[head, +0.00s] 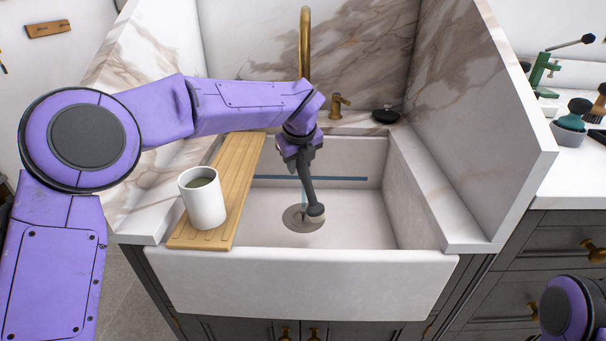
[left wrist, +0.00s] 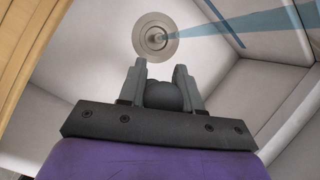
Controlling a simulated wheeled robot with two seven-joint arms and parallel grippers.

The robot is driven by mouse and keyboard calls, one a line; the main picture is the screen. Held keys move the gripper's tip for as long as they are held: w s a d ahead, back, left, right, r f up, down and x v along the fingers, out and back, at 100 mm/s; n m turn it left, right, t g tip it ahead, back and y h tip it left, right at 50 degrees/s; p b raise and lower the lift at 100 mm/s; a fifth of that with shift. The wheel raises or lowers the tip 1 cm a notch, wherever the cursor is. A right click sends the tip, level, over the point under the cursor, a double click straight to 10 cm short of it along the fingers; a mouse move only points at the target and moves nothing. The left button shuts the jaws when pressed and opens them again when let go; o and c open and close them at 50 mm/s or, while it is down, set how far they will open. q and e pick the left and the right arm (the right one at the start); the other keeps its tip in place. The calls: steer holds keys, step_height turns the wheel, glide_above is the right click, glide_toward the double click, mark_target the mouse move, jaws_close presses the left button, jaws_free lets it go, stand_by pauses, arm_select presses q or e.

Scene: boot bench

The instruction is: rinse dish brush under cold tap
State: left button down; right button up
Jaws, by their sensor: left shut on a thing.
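My left gripper (head: 302,160) is over the white sink (head: 400,215), shut on the dark handle of the dish brush (head: 308,190). My right gripper is out of view.
A wooden board (head: 240,165) spans the sink's left side, with a white mug (head: 203,198) of dark liquid on it. A brass tap handle (head: 338,106) and a black dish (head: 386,116) stand at the back. Marble walls flank the sink. Brushes in a cup (head: 570,128) are at right.

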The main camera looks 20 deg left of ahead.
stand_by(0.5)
arm_select(q)
steer(key=shift+s+d+r, duration=0.4)
steer(key=shift+s+r, duration=0.25)
steer(key=shift+s, duration=0.05)
steer(key=shift+s+d+r, duration=0.45)
steer(key=shift+s+r, duration=0.25)
steer(key=shift+s, duration=0.05)
steer(key=shift+s+d+r, duration=0.4)
steer(key=shift+s+r, duration=0.25)
steer(key=shift+s, duration=0.05)
